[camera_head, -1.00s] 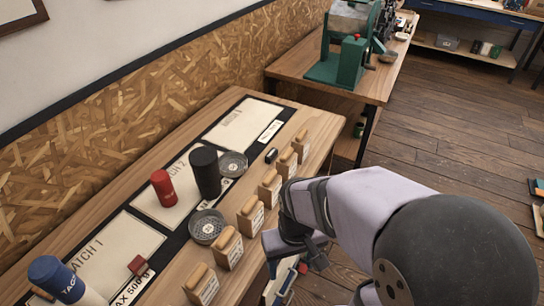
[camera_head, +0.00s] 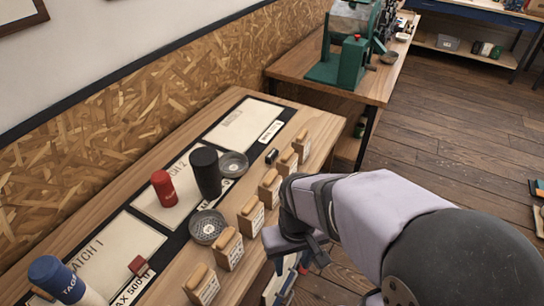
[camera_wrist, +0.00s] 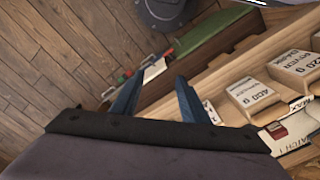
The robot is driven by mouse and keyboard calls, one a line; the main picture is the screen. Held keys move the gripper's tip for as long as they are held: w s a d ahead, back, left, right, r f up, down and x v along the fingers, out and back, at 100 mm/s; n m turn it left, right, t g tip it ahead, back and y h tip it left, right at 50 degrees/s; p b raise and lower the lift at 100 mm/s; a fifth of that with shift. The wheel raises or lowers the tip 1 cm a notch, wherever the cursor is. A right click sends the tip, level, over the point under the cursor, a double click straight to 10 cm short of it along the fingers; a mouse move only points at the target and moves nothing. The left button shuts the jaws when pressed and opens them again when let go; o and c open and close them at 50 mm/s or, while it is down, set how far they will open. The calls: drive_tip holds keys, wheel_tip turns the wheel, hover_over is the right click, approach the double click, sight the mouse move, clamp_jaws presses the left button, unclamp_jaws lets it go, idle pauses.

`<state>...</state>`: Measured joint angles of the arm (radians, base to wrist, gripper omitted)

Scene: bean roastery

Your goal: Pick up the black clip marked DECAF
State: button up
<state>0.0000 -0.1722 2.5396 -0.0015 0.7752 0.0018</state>
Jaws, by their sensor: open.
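A small black clip (camera_head: 271,156) with a pale end lies on the wooden bench, just right of the dark grey dish and near the row of wooden blocks. Its marking is too small to read. My gripper (camera_head: 300,250) hangs beside the bench's front edge, nearer the camera than the clip and apart from it; my arm partly hides it. In the wrist view my gripper's two blue fingers (camera_wrist: 157,98) are apart with nothing between them. The clip cannot be made out in the wrist view.
Wooden blocks with labels (camera_head: 250,217) line the bench front. A black cylinder (camera_head: 207,174), a red cylinder (camera_head: 164,188), a blue-topped one (camera_head: 57,279), a red clip (camera_head: 137,264) and two mesh dishes (camera_head: 208,227) stand behind. A green machine (camera_head: 352,62) is farther back.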

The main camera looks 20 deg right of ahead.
drive_tip(key=w+a+r+t+y+b, duration=0.1)
drive_tip(key=w+a+r+t, duration=0.15)
drive_tip(key=w, duration=0.55)
drive_tip(key=w+a+r+t+y+b, duration=0.1)
drive_tip(key=w+a+r+t, duration=0.15)
drive_tip(key=w, duration=0.45)
drive_tip(key=w+a+r+t+y+b, duration=0.1)
drive_tip(key=w+a+r+t+b, duration=0.15)
drive_tip(key=w, duration=0.55)
drive_tip(key=w+r+m+t+h+b, duration=0.1)
drive_tip(key=w+r+t, duration=0.1)
drive_tip(key=w, duration=0.6)
drive_tip(key=w+r+m+t+h+b, duration=0.1)
drive_tip(key=w+r+t, duration=0.15)
drive_tip(key=w, duration=0.55)
drive_tip(key=m+g+h+b, duration=0.35)
drive_tip(key=m+h, duration=0.35)
drive_tip(key=h, duration=0.4)
hover_over(270, 156)
drive_tip(key=s+a, duration=0.3)
wheel_tip(270, 156, down, 12)
drive_tip(key=shift+t, duration=0.45)
drive_tip(key=shift+w+f, duration=0.2)
drive_tip(key=shift+f, duration=3.6)
drive_tip(key=shift+x, duration=2.55)
drive_tip(key=shift+a+f, duration=0.1)
drive_tip(key=shift+f, duration=0.05)
